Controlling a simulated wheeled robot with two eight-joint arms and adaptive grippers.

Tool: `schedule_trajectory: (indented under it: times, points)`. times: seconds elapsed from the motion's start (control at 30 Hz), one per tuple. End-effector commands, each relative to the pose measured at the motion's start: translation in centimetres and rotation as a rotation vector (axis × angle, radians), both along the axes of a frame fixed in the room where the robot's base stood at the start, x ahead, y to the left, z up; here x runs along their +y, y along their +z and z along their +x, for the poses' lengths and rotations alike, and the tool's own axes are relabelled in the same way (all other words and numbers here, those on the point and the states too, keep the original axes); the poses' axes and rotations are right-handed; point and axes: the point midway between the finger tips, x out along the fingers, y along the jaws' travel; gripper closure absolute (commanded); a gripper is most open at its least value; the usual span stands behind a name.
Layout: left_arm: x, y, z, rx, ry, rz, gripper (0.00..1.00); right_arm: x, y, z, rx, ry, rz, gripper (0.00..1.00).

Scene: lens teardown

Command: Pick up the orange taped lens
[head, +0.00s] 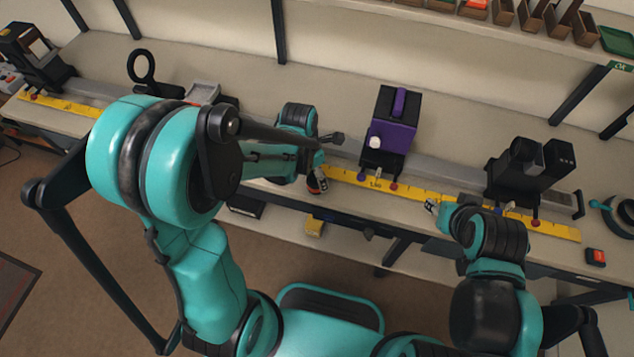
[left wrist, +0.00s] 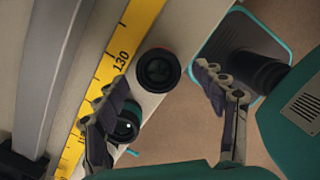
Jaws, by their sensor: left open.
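The orange taped lens (left wrist: 158,72) stands on the bench edge beside the yellow ruler, seen from above as a black barrel with a thin orange-red edge. In the head view a small black piece with orange-red (head: 317,186), probably this lens, shows at the bench's front edge. My left gripper (left wrist: 167,98) is open, with its fingers on either side of and apart from the lens; the head view shows it beside the ruler (head: 318,166). A second lens with a teal band (left wrist: 127,124) is partly behind the left finger. My right gripper (head: 432,208) hovers near the ruler; its jaws are too small to judge.
A grey rail and yellow ruler (head: 450,199) run along the bench. A purple and black unit (head: 393,125) and a black unit (head: 528,172) stand on the rail. A small black-and-red item (head: 596,256) lies at right. Floor lies beyond the bench edge.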

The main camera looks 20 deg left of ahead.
Motion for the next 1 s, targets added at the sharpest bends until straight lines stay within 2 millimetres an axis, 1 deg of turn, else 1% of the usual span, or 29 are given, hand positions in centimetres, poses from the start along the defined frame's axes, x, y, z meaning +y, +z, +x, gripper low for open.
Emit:
schedule_trajectory:
  times: [0.03, 0.1, 0.2, 0.43, 0.47, 0.5, 0.57, 0.6, 0.67, 1.0]
  points:
    - [0.0, -1.3, 0.2, 0.0, 0.0, 0.0, 0.3, 0.0, -0.9, 0.0, 0.0, 0.0, 0.0, 0.6]
    - [-0.1, -2.4, 0.4, -0.001, -0.001, 0.001, 0.3, 0.0, -1.5, 0.0, 0.0, 0.0, 0.0, 0.6]
    - [-0.2, -3.5, 0.5, -0.002, -0.001, 0.001, 0.3, 0.0, -2.0, 0.0, 0.0, 0.0, 0.0, 0.6]
    - [-0.2, -3.4, 0.5, -0.002, -0.001, 0.001, 0.3, 0.0, -1.8, 0.0, 0.0, 0.0, 0.0, 0.6]
    - [-0.2, -3.4, 0.5, -0.002, -0.001, 0.001, 0.37, 0.0, -1.8, 0.0, 0.0, 0.0, 0.0, 0.6]
    - [-0.2, -3.4, 0.5, -0.002, -0.001, 0.001, 0.48, 0.0, -1.8, 0.0, 0.0, 0.0, 0.0, 0.6]
    - [-0.2, -3.4, 0.5, -0.002, -0.001, 0.001, 0.64, 0.0, -1.8, 0.0, 0.0, 0.0, 0.0, 0.6]
    - [-0.2, -3.4, 0.5, -0.002, -0.001, 0.001, 0.74, 0.0, -1.8, 0.0, 0.0, 0.0, 0.0, 0.6]
    - [-0.2, -3.4, 0.5, -0.002, -0.001, 0.001, 0.89, 0.0, -1.8, 0.0, 0.0, 0.0, 0.0, 0.6]
    - [-0.2, -3.2, 0.5, -0.002, -0.001, 0.001, 0.89, 0.0, -1.7, 0.0, 0.0, 0.0, 0.0, 0.6]
